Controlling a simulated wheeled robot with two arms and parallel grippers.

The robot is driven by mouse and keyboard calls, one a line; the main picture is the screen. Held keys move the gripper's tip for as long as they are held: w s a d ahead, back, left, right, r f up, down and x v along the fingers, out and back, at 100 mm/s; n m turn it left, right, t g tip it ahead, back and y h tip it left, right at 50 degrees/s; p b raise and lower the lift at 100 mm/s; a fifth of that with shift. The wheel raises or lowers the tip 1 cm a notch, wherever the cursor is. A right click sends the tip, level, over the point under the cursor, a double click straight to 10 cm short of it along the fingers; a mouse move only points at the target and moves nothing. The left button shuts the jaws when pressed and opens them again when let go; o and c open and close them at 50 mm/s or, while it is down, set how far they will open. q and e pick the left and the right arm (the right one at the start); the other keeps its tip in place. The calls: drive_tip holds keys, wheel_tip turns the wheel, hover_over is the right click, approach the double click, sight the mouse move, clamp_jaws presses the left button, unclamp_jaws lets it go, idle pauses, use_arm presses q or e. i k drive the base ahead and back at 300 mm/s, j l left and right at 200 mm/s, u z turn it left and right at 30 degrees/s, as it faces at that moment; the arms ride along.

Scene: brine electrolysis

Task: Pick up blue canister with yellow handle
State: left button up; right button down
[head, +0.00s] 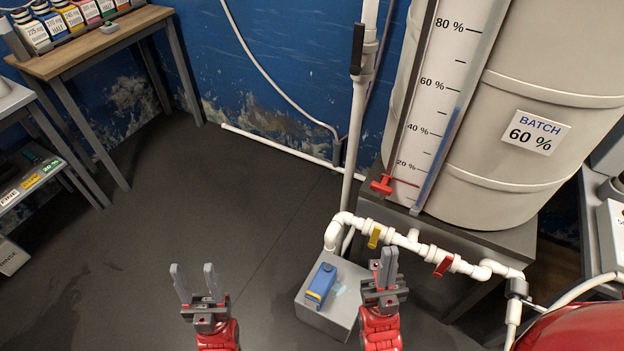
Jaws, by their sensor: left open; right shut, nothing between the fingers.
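A blue canister (321,281) with a yellow part near its lower end lies or stands on a grey block (325,322) on the floor, at the bottom middle. Its dark top end points up and to the right. My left gripper (196,284) is open and empty, to the left of the canister and apart from it. My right gripper (386,268) is shut and empty, just right of the canister, in front of the block's right side. I cannot tell the gap in depth between it and the block.
White pipes (412,243) with a yellow valve (375,236) and a red valve (443,266) run just behind the block. A large tank (500,170) stands on a grey plinth behind. A wooden table (95,42) with bottles is at upper left. The floor (190,200) left of the block is clear.

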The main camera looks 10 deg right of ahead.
sight(316, 295)
drive_tip(key=l+u, duration=0.1)
drive_tip(key=u, duration=0.25)
drive_tip(key=k+l+u, duration=0.1)
drive_tip(key=u, duration=0.3)
drive_tip(key=k+u, duration=0.15)
drive_tip(key=u, duration=0.2)
drive_tip(key=k+l+u, duration=0.2)
drive_tip(key=k, duration=0.15)
drive_tip(key=k+z, duration=0.15)
drive_tip(key=z, duration=0.3)
drive_tip(key=k+l+z, duration=0.15)
drive_tip(key=z, duration=0.35)
drive_tip(key=i+j, duration=0.2)
drive_tip(key=j+z, duration=0.3)
drive_tip(key=j, duration=0.45)
drive_tip(key=i, duration=0.05)
